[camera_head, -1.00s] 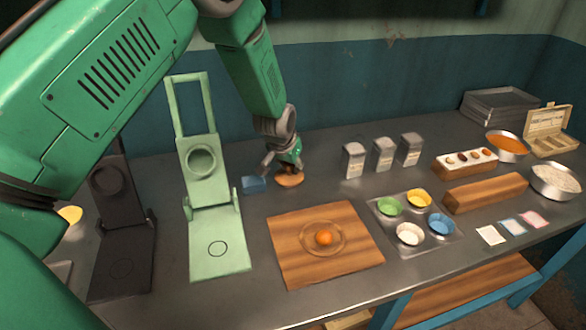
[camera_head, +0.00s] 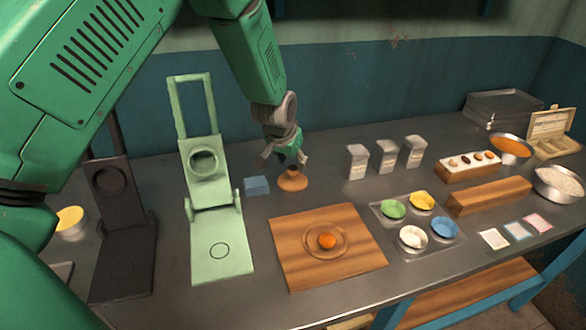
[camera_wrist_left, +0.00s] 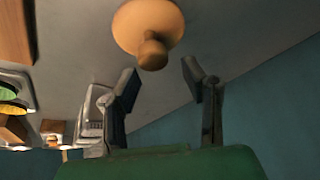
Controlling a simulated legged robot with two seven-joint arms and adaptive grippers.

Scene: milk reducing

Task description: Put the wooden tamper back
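The wooden tamper (camera_head: 293,181) stands upright on the grey table, behind the wooden board and right of a small blue block. It has a round wide base and a knob on top. In the left wrist view the tamper (camera_wrist_left: 148,28) is beyond the fingertips, its knob near the left finger. My left gripper (camera_head: 288,160) is just above and behind the tamper. Its fingers (camera_wrist_left: 160,72) are apart with nothing between them. My right gripper is in neither view.
The blue block (camera_head: 256,186) and green press (camera_head: 219,235) are to the left. The wooden board (camera_head: 345,270) with an orange ball (camera_head: 327,241) is in front. Several grey cartons (camera_head: 387,155) stand to the right. A tray of coloured bowls (camera_head: 420,248) is at front right.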

